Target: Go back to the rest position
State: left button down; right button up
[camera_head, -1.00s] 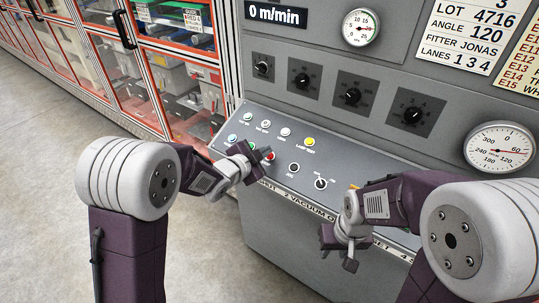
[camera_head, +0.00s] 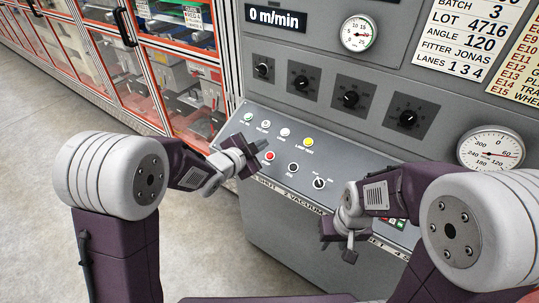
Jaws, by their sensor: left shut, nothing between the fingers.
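My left gripper (camera_head: 253,153) is shut and empty. It hangs in front of the left end of the sloped button panel (camera_head: 336,163), close to the red button (camera_head: 269,156); I cannot tell whether it touches the panel. My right gripper (camera_head: 350,251) points down in front of the panel's lower edge, over the grey cabinet front. Nothing shows in it, but its finger gap is too small to make out.
The grey control cabinet (camera_head: 290,236) stands close ahead, with several black knobs (camera_head: 350,99) and a round gauge (camera_head: 490,150) above the panel. A red-framed glass cabinet (camera_head: 184,92) stands at the left. Grey floor (camera_head: 40,150) at the left is clear.

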pick_arm(q)
jog(key=s+a+f+n+g+y, duration=0.1)
jog(key=s+a+n+y, duration=0.25)
jog(key=a, duration=0.35)
jog(key=s+a+f+n+g+y, duration=0.1)
jog(key=s+a+f+n+y, duration=0.2)
jog(key=a, duration=0.4)
jog(key=s+a+f+n+g, duration=0.1)
jog(key=s+f+n+g, duration=0.3)
jog(key=s, duration=0.5)
jog(key=s+a+f+n+g, duration=0.1)
jog(key=s+f+n+g, duration=0.3)
jog(key=s, duration=0.5)
jog(key=shift+s+a+f+n+g+y, duration=0.2)
jog(key=shift+s+a+n+g+y, duration=0.1)
jog(key=shift+s+a+n+y, duration=0.1)
